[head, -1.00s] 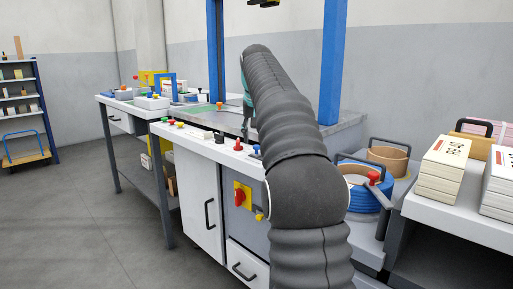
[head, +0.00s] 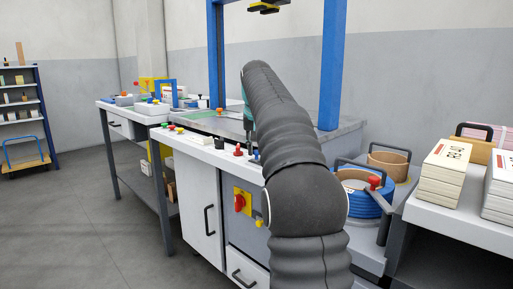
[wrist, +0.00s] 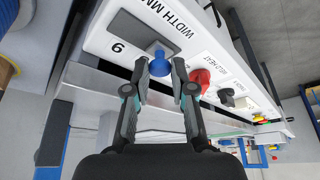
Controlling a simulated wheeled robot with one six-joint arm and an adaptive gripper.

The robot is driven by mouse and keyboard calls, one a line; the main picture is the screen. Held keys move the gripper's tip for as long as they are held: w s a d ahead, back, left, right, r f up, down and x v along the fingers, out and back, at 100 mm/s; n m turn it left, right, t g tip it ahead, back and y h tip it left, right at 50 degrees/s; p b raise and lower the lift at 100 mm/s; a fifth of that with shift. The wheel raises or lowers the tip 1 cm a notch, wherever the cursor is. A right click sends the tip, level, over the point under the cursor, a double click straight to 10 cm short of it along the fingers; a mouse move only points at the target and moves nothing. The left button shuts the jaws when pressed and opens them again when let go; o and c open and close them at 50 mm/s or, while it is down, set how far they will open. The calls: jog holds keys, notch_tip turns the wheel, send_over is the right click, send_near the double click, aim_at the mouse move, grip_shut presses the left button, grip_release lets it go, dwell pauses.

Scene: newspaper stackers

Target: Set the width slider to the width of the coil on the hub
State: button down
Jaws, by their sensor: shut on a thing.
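The width slider's blue knob (wrist: 160,64) stands on the white panel (wrist: 215,50) beside a dark slot. A "WIDTH MM" label and a single digit, 6 or 9, are printed near it. My gripper (wrist: 161,68) has its two fingertips on either side of the blue knob and is shut on it. In the head view the gripper (head: 248,128) is largely hidden behind my arm, above the panel's right end. A blue coil (head: 365,206) with a brown core sits on the hub at right, under a red knob (head: 374,181) and a grey handle. My arm hides part of its left side.
A red knob (wrist: 199,78) and a black knob (wrist: 226,97) stand close beside the slider. A brown ring (head: 390,160) and stacked papers (head: 444,172) lie to the right. The floor at left is clear.

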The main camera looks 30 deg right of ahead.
jog(key=shift+s+d+f+b, duration=0.1)
jog(key=shift+s+d+b, duration=0.25)
jog(key=shift+s, duration=0.6)
jog(key=shift+s+d+b, duration=0.2)
jog(key=shift+s+d, duration=0.15)
jog(key=shift+s, duration=0.55)
jog(key=c, duration=1)
grip_release()
jog(key=shift+s+d, duration=0.1)
jog(key=shift+s+a+r, duration=0.1)
jog(key=shift+a+r, duration=0.1)
jog(key=shift+r, duration=0.35)
jog(key=shift+v, duration=5.45)
jog(key=shift+d, duration=0.1)
